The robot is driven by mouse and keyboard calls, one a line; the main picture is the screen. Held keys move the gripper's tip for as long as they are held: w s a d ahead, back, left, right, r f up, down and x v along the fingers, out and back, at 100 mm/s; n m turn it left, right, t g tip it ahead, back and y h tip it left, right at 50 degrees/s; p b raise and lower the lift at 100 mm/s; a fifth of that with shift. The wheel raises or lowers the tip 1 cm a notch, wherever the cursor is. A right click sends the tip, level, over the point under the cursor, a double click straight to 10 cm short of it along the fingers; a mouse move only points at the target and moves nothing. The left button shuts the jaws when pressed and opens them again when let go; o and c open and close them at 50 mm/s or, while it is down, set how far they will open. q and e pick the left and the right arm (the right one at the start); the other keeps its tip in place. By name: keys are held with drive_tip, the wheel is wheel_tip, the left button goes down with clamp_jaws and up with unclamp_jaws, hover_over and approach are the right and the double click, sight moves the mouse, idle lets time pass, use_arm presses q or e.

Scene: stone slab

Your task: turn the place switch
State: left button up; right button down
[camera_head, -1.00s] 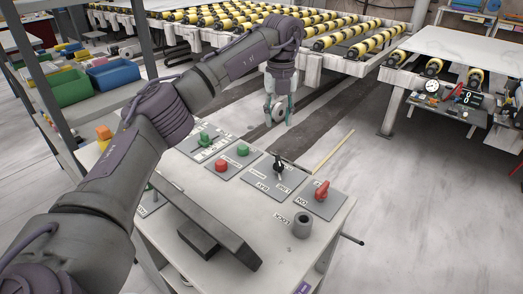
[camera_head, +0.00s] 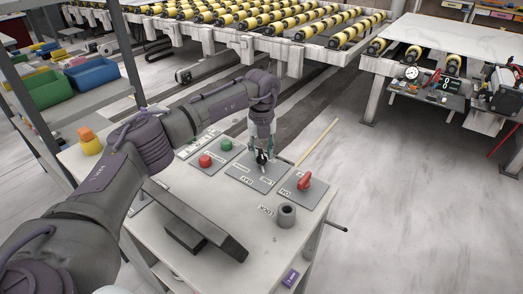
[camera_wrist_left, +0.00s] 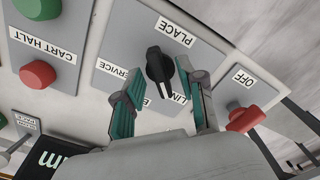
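The place switch is a black rotary knob (camera_wrist_left: 159,64) on a grey plate with white labels. One label reads PLACE and one SERVICE; others are partly covered by my fingers. It also shows in the head view (camera_head: 261,160), just under my left gripper. My left gripper (camera_head: 261,151) points down over the plate. In the left wrist view its two teal-padded fingers are apart, with the knob between the fingertips (camera_wrist_left: 162,78). I cannot tell whether either pad touches the knob. My right gripper is not in view.
Beside the plate are a red switch (camera_head: 305,181), a red button (camera_head: 205,161) and a green button (camera_head: 227,145). A grey cylinder (camera_head: 287,214) and a dark bar (camera_head: 195,220) are on the white tabletop (camera_head: 235,206). Roller conveyors (camera_head: 250,25) stand behind.

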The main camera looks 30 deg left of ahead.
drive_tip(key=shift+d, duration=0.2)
use_arm(q)
drive_tip(key=shift+c, duration=0.6)
clamp_jaws()
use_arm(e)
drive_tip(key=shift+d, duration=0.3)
